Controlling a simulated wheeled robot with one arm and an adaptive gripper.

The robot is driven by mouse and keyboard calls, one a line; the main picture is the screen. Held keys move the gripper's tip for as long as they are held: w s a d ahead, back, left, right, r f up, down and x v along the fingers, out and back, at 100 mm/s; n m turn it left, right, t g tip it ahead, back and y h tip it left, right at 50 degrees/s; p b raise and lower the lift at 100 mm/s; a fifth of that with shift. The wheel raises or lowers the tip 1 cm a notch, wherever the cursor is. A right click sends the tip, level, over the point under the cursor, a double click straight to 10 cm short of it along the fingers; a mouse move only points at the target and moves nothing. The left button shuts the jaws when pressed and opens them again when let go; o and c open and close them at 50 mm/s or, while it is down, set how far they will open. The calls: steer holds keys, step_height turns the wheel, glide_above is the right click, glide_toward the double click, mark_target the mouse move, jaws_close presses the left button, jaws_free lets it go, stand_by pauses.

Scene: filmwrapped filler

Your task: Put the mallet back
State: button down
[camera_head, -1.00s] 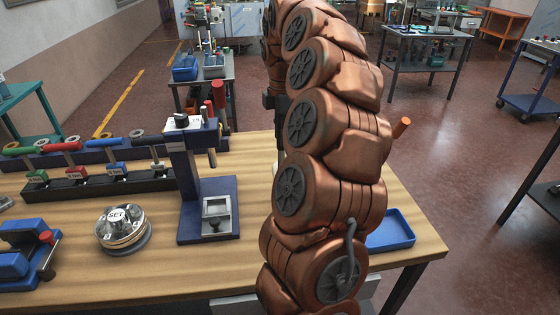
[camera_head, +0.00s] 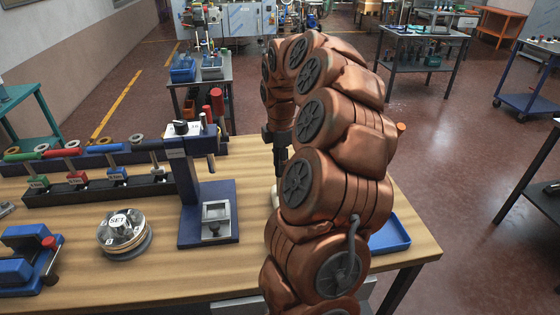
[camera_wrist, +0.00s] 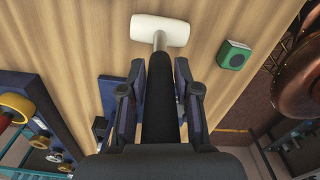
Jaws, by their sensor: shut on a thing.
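The mallet has a white head (camera_wrist: 160,30) and a dark handle (camera_wrist: 160,105). My gripper (camera_wrist: 160,68) is shut on the handle in the wrist view, with the head sticking out beyond the fingertips over the wooden table (camera_wrist: 85,30). In the head view my gripper (camera_head: 279,150) points down behind my copper arm, to the right of the blue press stand. A small pale part of the mallet head (camera_head: 275,196) shows beside my arm, low over the table. I cannot tell whether the head touches the table.
The blue press stand (camera_head: 190,238), a round SET dial (camera_head: 124,248) and a blue vise (camera_head: 24,278) stand left. Racks with coloured handles (camera_head: 100,181) lie behind them. A blue tray (camera_head: 393,238) sits at the right edge. A green box (camera_wrist: 234,54) is near the mallet head.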

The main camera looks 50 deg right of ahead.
steer(key=shift+f, duration=0.2)
steer(key=c, duration=0.8)
jaws_free()
steer(key=shift+r, duration=0.2)
step_height(320, 180, up, 11)
steer(key=b, duration=0.2)
steer(key=shift+w+b, duration=0.15)
steer(key=shift+b, duration=0.25)
steer(key=shift+r, duration=0.5)
